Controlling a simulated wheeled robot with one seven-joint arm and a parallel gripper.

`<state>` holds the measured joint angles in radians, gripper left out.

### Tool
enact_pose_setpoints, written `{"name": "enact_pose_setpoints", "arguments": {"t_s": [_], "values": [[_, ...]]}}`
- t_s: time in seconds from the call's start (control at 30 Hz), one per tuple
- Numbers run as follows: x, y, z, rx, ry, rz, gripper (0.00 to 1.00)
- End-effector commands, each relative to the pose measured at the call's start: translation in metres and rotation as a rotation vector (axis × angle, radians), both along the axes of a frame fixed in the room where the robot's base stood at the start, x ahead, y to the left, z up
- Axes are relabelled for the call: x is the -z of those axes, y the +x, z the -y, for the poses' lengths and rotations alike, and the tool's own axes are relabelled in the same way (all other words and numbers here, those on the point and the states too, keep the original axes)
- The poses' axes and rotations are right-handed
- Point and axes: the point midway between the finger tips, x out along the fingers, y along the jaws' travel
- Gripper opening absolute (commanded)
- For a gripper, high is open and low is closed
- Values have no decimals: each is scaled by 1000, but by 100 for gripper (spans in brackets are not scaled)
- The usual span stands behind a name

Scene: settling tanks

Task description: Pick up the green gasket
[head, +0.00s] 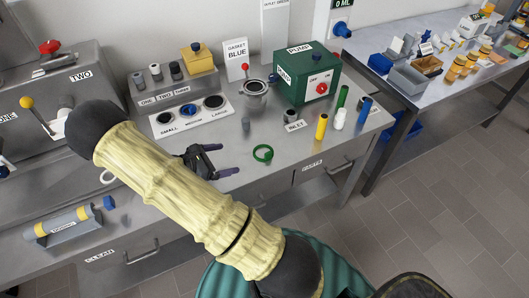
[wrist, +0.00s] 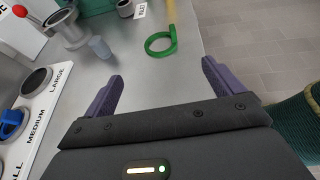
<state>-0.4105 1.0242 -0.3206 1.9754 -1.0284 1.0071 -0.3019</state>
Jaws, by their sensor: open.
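The green gasket (head: 263,153) is a ring with a short tab, lying flat on the steel bench to the right of my gripper. It also shows in the wrist view (wrist: 161,44), ahead of the fingers and roughly between their lines. My gripper (head: 221,160) is open and empty, its two purple fingers apart. In the wrist view my gripper (wrist: 160,84) has bare bench between its fingertips. The gasket is apart from both fingers.
A small grey cylinder (head: 246,124) stands just behind the gasket. Yellow (head: 321,126), white (head: 339,119), green and blue cylinders stand to the right. The green pump box (head: 305,80) and a size tray (head: 191,117) are behind.

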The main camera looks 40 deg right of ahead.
Motion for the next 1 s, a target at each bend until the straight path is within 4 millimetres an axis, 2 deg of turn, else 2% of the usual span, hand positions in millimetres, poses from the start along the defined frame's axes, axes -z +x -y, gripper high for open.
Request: {"name": "enact_pose_setpoints", "arguments": {"t_s": [0.03,0.3,0.5,0.87,1.0], "values": [[2,-2,10,3,-1,-5,93],[20,-8,53,3,-1,-3,93],[32,-12,79,2,0,-2,93],[34,-12,82,0,1,0,93],[36,-13,91,2,0,-2,93]]}}
